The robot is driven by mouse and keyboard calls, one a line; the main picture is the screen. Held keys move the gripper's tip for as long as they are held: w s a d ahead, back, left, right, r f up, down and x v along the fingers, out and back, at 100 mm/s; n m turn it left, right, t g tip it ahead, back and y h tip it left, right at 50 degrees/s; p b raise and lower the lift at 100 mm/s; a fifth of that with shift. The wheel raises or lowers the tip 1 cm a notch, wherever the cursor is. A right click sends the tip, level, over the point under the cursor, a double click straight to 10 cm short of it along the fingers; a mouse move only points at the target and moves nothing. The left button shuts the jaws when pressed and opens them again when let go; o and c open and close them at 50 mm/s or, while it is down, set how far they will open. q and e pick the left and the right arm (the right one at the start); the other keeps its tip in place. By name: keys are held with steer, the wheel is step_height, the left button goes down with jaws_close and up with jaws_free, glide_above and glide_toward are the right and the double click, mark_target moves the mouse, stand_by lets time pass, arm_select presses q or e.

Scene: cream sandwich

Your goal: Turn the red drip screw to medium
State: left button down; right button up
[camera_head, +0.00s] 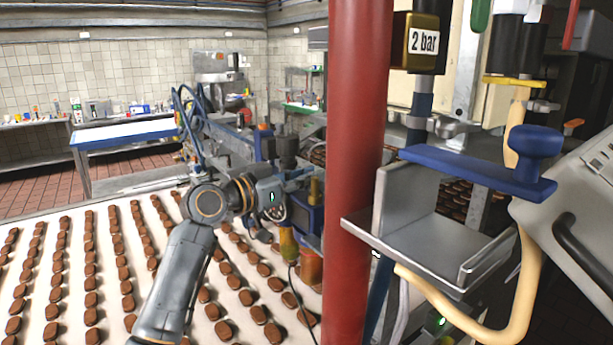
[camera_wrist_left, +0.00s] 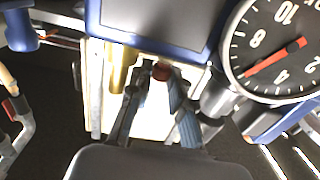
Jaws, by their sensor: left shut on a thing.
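The red drip screw (camera_wrist_left: 161,71) shows in the left wrist view as a small dark red knob between my left fingertips. My left gripper (camera_wrist_left: 158,84) is shut on it, with one finger on each side. In the head view my left arm reaches in over the conveyor, and the left gripper (camera_head: 296,190) is at the machine parts beside the red column. The screw cannot be made out there. The screw's setting cannot be read. My right gripper is in neither view.
A pressure gauge (camera_wrist_left: 275,48) with a red needle is right of the gripper in the wrist view. A brass-coloured part (camera_wrist_left: 119,68) stands close on the left. The red column (camera_head: 352,180) stands right of my gripper, above rows of brown biscuits on the conveyor (camera_head: 68,290).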

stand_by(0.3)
arm_select(q)
steer(key=c, duration=1.5)
jaws_free()
steer(key=shift+w, duration=0.1)
